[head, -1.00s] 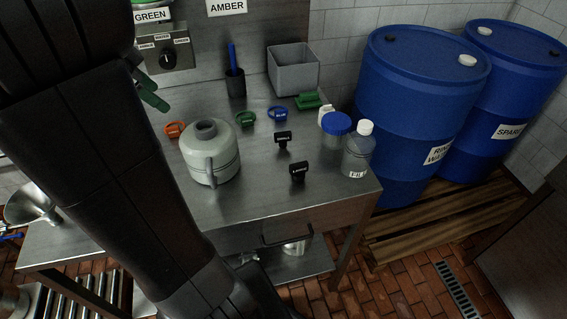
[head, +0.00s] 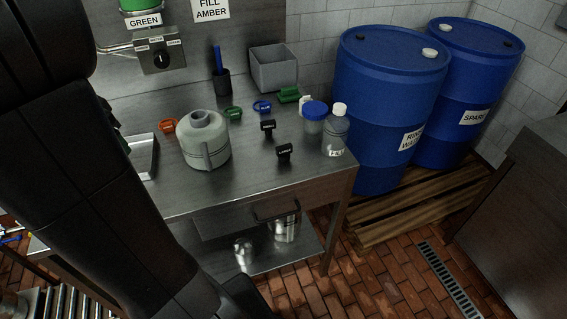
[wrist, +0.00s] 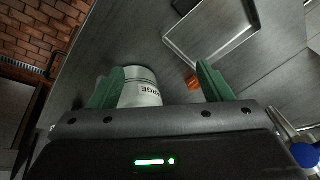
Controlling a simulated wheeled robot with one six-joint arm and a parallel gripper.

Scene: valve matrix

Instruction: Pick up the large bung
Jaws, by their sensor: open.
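Two black bung-like pieces with small white labels stand on the steel table in the head view. One is nearer the front edge, a black piece (head: 284,152); the other black piece (head: 268,126) is just behind it. Their labels are too small to read surely, so I cannot tell which is the large bung. Neither shows clearly in the wrist view. My gripper (wrist: 161,67) is open, its green fingers apart with nothing held. A pale container (wrist: 141,88) with a label ending in "ARGE" shows beyond and between the fingers. My arm mostly hides the gripper in the head view.
A grey jug (head: 206,142) stands left of the black pieces. A clear bottle (head: 336,134) and a blue-lidded jar (head: 314,116) stand right. Coloured tags and a grey bin (head: 273,68) are behind. A shallow tray (wrist: 166,36) lies on the table. Blue drums (head: 385,110) stand right.

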